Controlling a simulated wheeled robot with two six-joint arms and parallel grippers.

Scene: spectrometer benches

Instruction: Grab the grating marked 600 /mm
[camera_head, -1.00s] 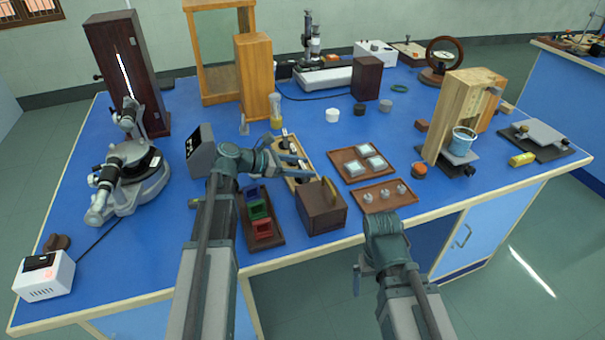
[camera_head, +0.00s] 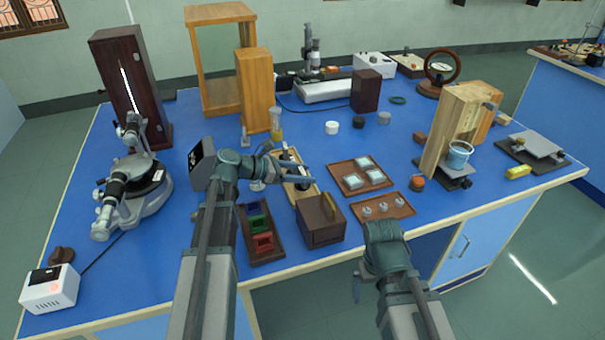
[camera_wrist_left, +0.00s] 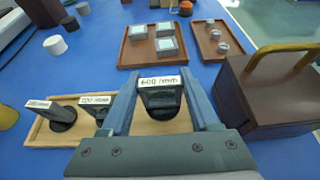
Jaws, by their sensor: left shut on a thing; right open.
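The grating marked 600 /mm (camera_wrist_left: 160,82) has a white label above a dark round mount. It stands between the two fingers of my left gripper (camera_wrist_left: 163,100), which is shut on it. In the head view my left gripper (camera_head: 300,170) is over the light wooden grating tray (camera_head: 308,196). Two other labelled gratings, one at the far left (camera_wrist_left: 38,104) and one nearer (camera_wrist_left: 94,101), stand left of the gripper in the wrist view. I cannot tell if the held grating touches the tray.
A brown box with a brass handle (camera_head: 320,224) stands close to the right of the grating tray. A tray of coloured frames (camera_head: 246,233) lies to the left front. Trays with glass plates (camera_head: 340,170) and small round parts (camera_head: 402,210) lie to the right.

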